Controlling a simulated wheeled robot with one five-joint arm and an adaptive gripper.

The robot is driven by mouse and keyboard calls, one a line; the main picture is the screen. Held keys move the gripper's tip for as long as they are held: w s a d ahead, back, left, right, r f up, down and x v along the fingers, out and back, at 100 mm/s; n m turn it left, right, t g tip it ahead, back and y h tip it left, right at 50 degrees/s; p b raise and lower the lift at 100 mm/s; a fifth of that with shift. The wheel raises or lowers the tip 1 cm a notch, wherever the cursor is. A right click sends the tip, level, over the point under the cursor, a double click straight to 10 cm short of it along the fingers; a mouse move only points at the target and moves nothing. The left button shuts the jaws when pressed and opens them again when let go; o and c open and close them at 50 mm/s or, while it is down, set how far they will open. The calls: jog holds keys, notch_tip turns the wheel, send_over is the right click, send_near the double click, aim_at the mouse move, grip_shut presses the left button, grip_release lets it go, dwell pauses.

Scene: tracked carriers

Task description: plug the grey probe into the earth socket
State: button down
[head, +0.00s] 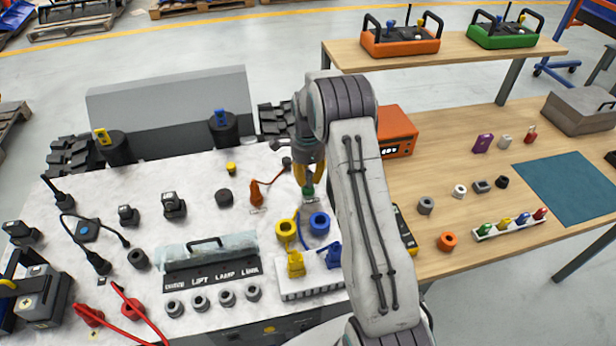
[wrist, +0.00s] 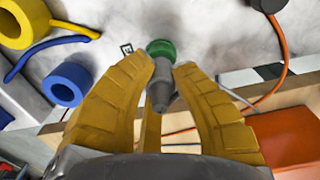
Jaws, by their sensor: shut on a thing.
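My gripper (head: 309,180) has yellow fingers and is above the white worktop, near its back right. In the wrist view its fingertips (wrist: 165,68) are closed around the grey probe (wrist: 160,88), a narrow grey body. At the probe's far end is a round green piece (wrist: 161,48), which also shows just below my fingertips in the head view (head: 308,191). It looks like the earth socket, but I cannot tell whether the probe is in it, only touching it, or whether the green belongs to the probe. A small printed marker (wrist: 126,49) lies beside it.
A yellow ring (head: 286,228) and a blue ring (head: 319,223) stand close in front. An orange plug (head: 255,193) with a cable is to the left. An orange box (head: 397,132) stands at the right, on the wooden table (head: 470,140). A black cylinder (head: 224,197) is further left.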

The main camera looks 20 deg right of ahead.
aim_at(308, 169)
jog(key=shift+f+b, duration=0.3)
jog(key=shift+f, duration=0.05)
dwell(0.3)
jog(key=c, duration=1.1)
grip_release()
notch_tip(308, 169, up, 12)
